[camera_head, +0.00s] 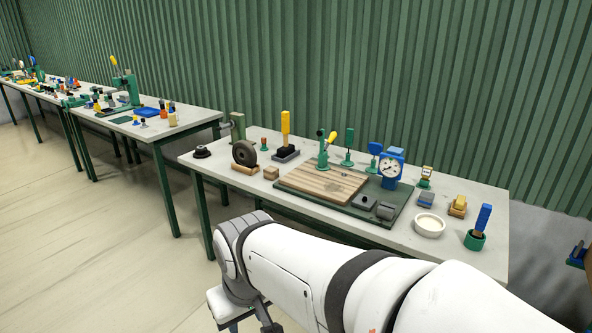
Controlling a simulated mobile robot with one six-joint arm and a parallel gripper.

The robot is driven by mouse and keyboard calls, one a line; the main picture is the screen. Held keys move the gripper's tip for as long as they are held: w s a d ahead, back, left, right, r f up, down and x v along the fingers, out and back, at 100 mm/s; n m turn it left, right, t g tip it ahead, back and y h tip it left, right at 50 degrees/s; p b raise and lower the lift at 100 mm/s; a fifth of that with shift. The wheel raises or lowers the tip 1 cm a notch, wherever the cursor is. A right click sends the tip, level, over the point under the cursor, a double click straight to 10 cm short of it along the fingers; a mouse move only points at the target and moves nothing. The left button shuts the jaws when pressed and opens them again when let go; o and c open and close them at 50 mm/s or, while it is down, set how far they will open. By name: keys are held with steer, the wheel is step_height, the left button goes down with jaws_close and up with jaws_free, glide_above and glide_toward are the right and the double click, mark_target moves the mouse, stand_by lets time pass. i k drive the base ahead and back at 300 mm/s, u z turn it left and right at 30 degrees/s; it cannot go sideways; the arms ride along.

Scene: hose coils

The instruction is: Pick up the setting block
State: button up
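Several small blocks stand on the near workbench, and I cannot tell for sure which is the setting block. A small tan wooden block (271,173) sits near the bench's front edge. A dark grey block (364,202) lies on the green base plate, with another grey block (386,210) to its right. A yellow block (458,206) and a blue-topped grey block (426,198) stand farther right. My white arm reaches left in front of the bench. A dark part at the bottom edge may be my gripper (268,325); its fingers cannot be made out.
The near bench (230,170) also holds a wooden board (325,183), a blue dial gauge (390,167), a white dish (429,226), a blue-handled tool in a green cup (475,240) and a yellow-handled tool (286,130). More cluttered benches stand left; the floor in front is open.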

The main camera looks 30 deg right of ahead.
mark_target(426, 199)
steer(key=z, duration=0.75)
steer(key=i, duration=1.5)
steer(key=z, duration=1.05)
steer(key=k, duration=0.65)
steer(key=z, duration=0.1)
steer(key=i, duration=1.2)
steer(key=u, duration=0.05)
